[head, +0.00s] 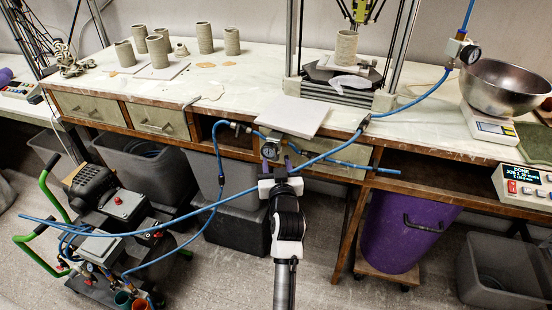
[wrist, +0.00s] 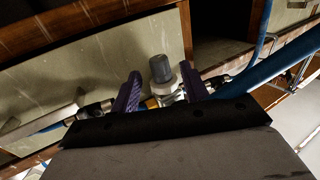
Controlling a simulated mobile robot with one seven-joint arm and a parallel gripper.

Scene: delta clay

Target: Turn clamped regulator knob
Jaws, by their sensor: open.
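The regulator hangs at the bench's front edge, in line with blue air hoses. In the wrist view the regulator's grey cylindrical knob (wrist: 160,68) stands up between the two purple fingers of my gripper (wrist: 160,76). The fingers are open, with a visible gap on each side of the knob. Part of the regulator body is hidden behind my gripper's dark palm edge. The clamp cannot be made out clearly.
Blue hoses (head: 330,157) cross in front of the bench near my arm. A pale square board (head: 296,116) lies on the bench edge above the regulator. A compressor cart (head: 100,205) stands at the left, a purple bin (head: 400,230) under the bench at the right.

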